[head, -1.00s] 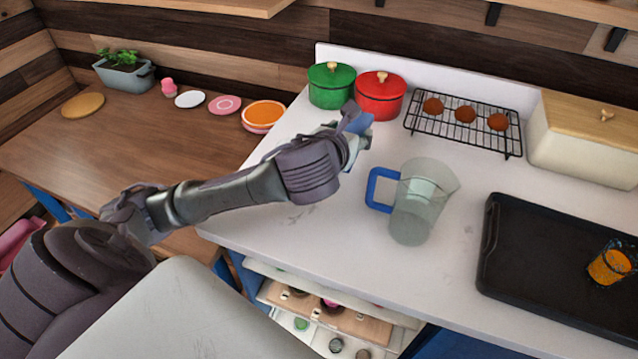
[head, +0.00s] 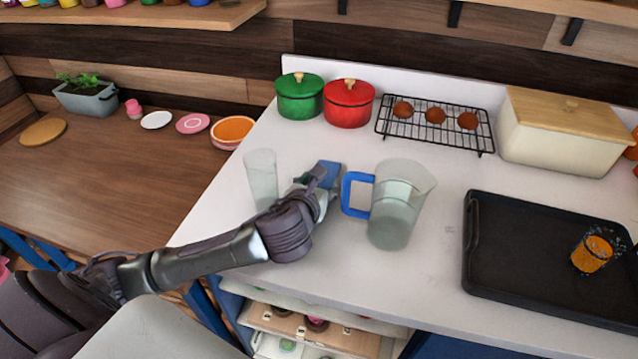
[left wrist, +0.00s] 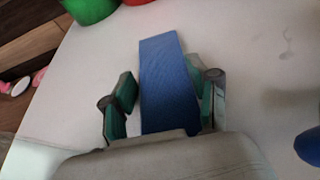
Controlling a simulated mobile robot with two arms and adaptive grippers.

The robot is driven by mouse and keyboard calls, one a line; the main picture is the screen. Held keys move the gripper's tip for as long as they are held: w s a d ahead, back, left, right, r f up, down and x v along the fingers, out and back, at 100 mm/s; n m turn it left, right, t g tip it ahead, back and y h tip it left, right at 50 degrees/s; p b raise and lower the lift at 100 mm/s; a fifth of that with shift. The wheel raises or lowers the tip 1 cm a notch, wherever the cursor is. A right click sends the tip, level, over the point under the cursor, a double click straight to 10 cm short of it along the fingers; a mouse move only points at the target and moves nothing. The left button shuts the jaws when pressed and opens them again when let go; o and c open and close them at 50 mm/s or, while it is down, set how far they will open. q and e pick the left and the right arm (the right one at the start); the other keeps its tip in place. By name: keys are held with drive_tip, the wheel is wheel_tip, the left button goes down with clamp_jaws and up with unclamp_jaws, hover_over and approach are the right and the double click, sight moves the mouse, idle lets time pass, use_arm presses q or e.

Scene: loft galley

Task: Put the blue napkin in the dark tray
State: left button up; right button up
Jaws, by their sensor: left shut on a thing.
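The blue napkin (head: 329,171) is in my left gripper (head: 316,181), over the white counter between a clear glass and the pitcher. In the left wrist view the napkin (left wrist: 168,82) stretches forward between the two green-padded fingers of the gripper (left wrist: 165,95). The gripper is shut on it. The dark tray (head: 500,270) lies flat on the counter at the right, beyond the pitcher from the gripper. My right gripper is not in view.
A clear pitcher with a blue handle (head: 398,205) stands between gripper and tray. A tall clear glass (head: 262,180) is just left of the gripper. Green (head: 299,97) and red (head: 348,103) pots, a cooling rack (head: 435,127) and a cream box (head: 560,135) line the back.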

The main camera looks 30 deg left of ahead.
use_arm(q)
drive_tip(key=o, duration=1.1)
